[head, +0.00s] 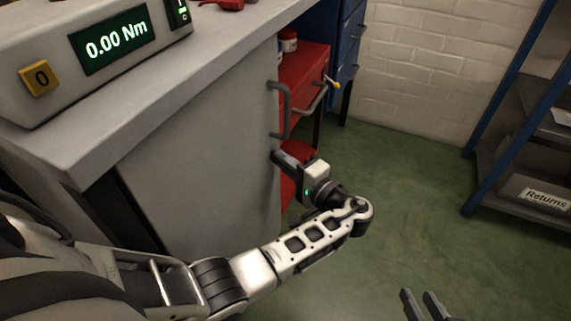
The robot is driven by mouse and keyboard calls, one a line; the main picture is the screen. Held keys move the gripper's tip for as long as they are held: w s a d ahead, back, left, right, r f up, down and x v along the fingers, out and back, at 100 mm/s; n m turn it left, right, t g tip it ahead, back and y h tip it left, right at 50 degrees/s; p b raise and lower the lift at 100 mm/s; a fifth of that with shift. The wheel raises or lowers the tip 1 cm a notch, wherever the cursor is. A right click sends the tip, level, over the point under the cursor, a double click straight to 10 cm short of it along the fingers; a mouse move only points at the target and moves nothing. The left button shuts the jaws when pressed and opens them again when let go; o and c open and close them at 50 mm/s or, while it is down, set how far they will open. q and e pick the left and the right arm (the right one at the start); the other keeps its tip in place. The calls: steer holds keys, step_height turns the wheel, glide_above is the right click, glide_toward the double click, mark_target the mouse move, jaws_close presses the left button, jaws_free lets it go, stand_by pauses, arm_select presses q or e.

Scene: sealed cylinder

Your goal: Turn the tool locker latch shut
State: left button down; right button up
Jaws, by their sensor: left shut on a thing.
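The grey tool locker door (205,160) stands under the bench top, with a dark bar handle (286,110) near its right edge. My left gripper (280,157) is just below that handle at the door's right edge. It is shut on what appears to be the latch, which the fingers hide almost fully, so I cannot tell its angle. My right gripper (424,304) is at the bottom right, over the floor, with a gap between its two fingers and nothing seen in it.
On the bench top (130,118) stands a torque tester (112,42) reading 0.00 Nm, with a red object (228,4) behind. A red cart (303,76) and blue cabinet (347,45) stand beyond the locker. A shelf (512,195) with a Returns box is at right. Green floor (415,190) between is clear.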

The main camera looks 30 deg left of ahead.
stand_by(0.3)
arm_select(q)
steer(key=c, duration=1.5)
jaws_free()
